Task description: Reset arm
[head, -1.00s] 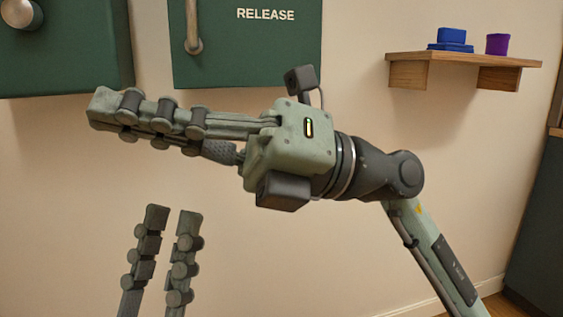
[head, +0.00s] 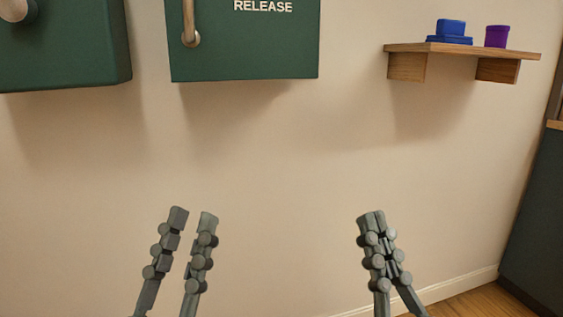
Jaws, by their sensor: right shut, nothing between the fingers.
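My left gripper (head: 193,214) is at the bottom, left of the middle, pointing up. Its two fingers stand apart with bare wall between them, so it is open and empty. My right gripper (head: 371,214) is at the bottom, right of the middle, also pointing up. Its fingers are together and it holds nothing. Both grippers are clear of the wall boxes and the shelf. The rest of both arms is below the picture.
A green box marked RELEASE (head: 270,50) with a lever (head: 189,30) hangs on the wall. Another green box (head: 75,50) with a knob (head: 14,10) is left of it. A wooden shelf (head: 400,68) holds a blue object (head: 450,29) and a purple cup (head: 497,37). A dark cabinet (head: 535,230) stands at right.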

